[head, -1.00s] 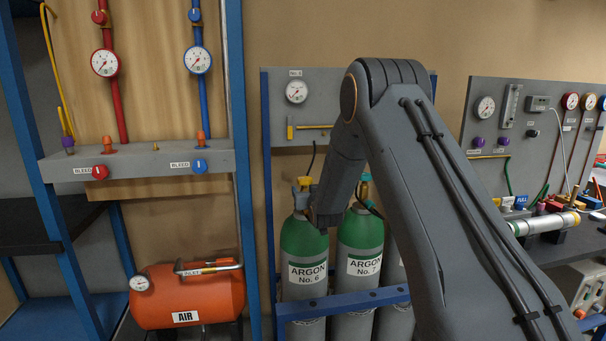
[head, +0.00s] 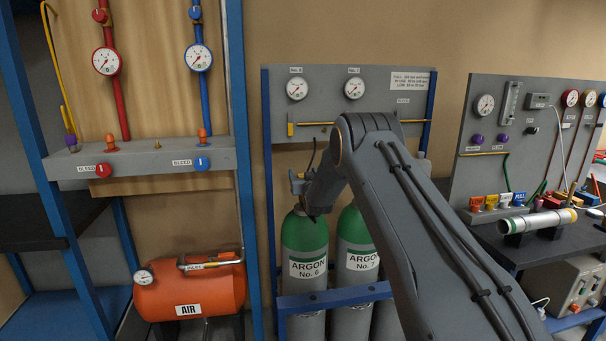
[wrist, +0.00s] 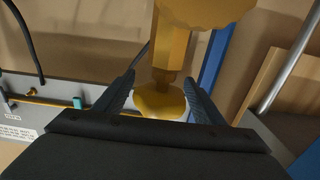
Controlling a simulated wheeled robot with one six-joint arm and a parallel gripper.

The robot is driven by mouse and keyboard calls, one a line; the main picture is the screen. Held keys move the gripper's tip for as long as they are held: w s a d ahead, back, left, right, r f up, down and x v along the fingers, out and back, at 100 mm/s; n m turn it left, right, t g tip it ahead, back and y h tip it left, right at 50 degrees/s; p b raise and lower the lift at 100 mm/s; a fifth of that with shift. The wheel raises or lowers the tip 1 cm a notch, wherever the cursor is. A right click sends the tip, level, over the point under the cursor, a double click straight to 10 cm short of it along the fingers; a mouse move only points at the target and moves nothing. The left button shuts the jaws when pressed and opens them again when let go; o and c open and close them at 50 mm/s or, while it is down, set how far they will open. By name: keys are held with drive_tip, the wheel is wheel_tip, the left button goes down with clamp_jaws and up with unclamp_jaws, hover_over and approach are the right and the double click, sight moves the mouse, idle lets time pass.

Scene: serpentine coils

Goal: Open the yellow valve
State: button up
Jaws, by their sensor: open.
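A yellow-brass valve (head: 297,183) stands on top of the green-shouldered cylinder labelled ARGON No. 6 (head: 304,240). My gripper (head: 308,193) is right beside it at the cylinder neck, and my wrist hides part of the valve. In the wrist view, a yellow stem with a round lower part (wrist: 160,101) lies between the two dark fingers of my open gripper (wrist: 160,78). A wider yellow scalloped piece (wrist: 205,10) shows at the top edge. I cannot tell whether the fingers touch the yellow part.
Cylinder ARGON No. 7 (head: 358,240) stands to the right, partly behind my arm. A grey gauge panel (head: 320,80) is behind. A blue rack post (head: 240,150) and an orange AIR tank (head: 190,291) are left. A bench (head: 500,238) with coloured valves is right.

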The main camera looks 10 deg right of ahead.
drive_tip(key=shift+w, duration=0.1)
drive_tip(key=c, duration=1.1)
drive_tip(key=shift+o, duration=0.2)
drive_tip(key=shift+n+y+b, duration=0.3)
drive_tip(key=shift+y+b, duration=0.15)
drive_tip(key=shift+y, duration=0.05)
drive_tip(key=n+y+b, duration=0.2)
drive_tip(key=y+b, duration=0.1)
drive_tip(key=shift+a+f+n+g+y, duration=0.1)
drive_tip(key=shift+a+n+g+y, duration=0.2)
drive_tip(key=shift+a, duration=0.1)
drive_tip(key=a+n+g+y+b, duration=0.1)
drive_tip(key=n+g+y+b, duration=0.2)
drive_tip(key=b, duration=0.3)
drive_tip(key=s+n+g+y+b, duration=0.1)
drive_tip(key=n+g+y+b, duration=0.2)
drive_tip(key=y+b, duration=0.2)
drive_tip(key=s+a+n+g+y+b, duration=0.1)
drive_tip(key=n+g+y+b, duration=0.2)
drive_tip(key=b, duration=0.3)
drive_tip(key=shift+a+n+g+y+b, duration=0.35)
drive_tip(key=shift+n+g+y, duration=0.05)
drive_tip(key=shift+s+r+n+g+b, duration=0.2)
drive_tip(key=shift+r+n+g+b, duration=0.15)
drive_tip(key=shift+b, duration=0.25)
